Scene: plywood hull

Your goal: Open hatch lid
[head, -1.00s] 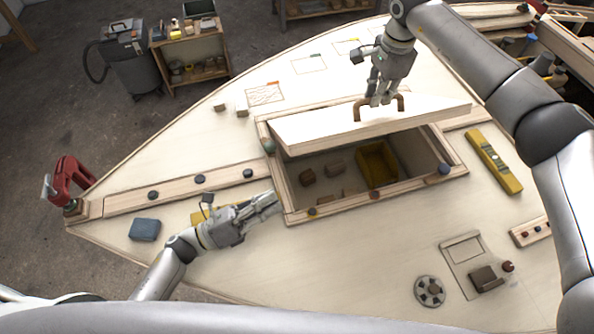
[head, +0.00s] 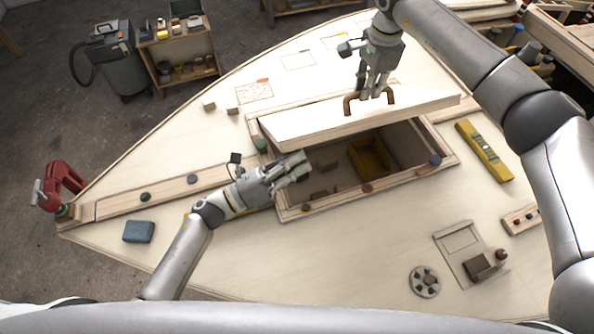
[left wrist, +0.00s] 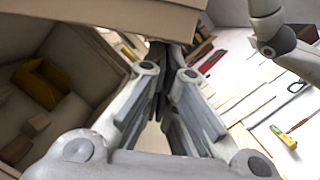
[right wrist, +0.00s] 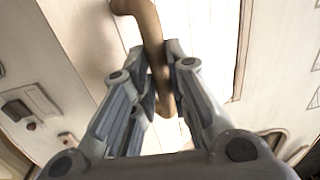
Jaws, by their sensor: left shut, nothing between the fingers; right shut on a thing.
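The hatch lid (head: 290,125) is a pale plywood panel, tilted up over the hatch opening, its near edge raised above the frame (head: 340,201). My right gripper (head: 375,92) is shut on the brown lid handle (head: 352,104); the handle (right wrist: 154,40) passes between its fingers in the right wrist view. My left gripper (head: 300,166) is shut and empty at the left side of the opening, just below the lid's near edge. In the left wrist view its fingertips (left wrist: 165,60) point under the lid (left wrist: 110,10).
Inside the opening are a yellow bin (head: 368,158) and several brown blocks. A yellow level (head: 484,150) lies to the right. A round metal disc (head: 424,281) lies near the front.

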